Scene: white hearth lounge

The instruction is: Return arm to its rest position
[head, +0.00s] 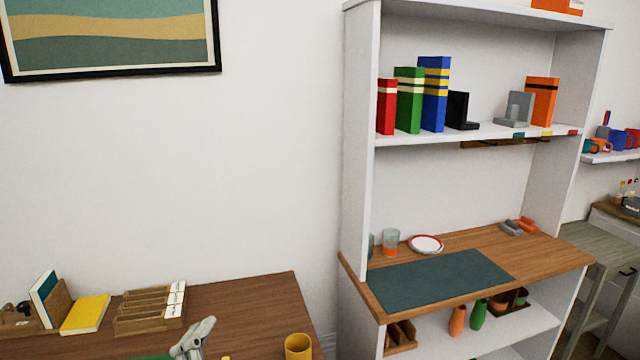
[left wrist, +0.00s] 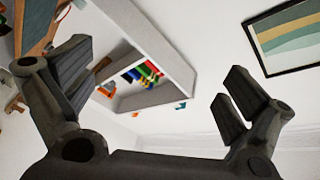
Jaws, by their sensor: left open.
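My left gripper (left wrist: 155,88) fills the lower part of the left wrist view. Its two dark fingers stand wide apart with nothing between them. Behind the gap, the wall and the shelf unit show tilted and at a distance, so the gripper touches nothing that I can see. In the head view a light grey jointed piece shows at the bottom edge, over the brown desk (head: 240,300); I cannot tell whether it is part of my left arm. My right gripper is in neither view.
The desk holds a wooden organizer (head: 150,312), a yellow book (head: 85,314) and a yellow cup (head: 298,346). A white shelf unit (head: 358,150) stands right, with binders (head: 409,100), a dark mat (head: 440,280) and a plate (head: 426,244). A framed picture (head: 110,35) hangs on the wall.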

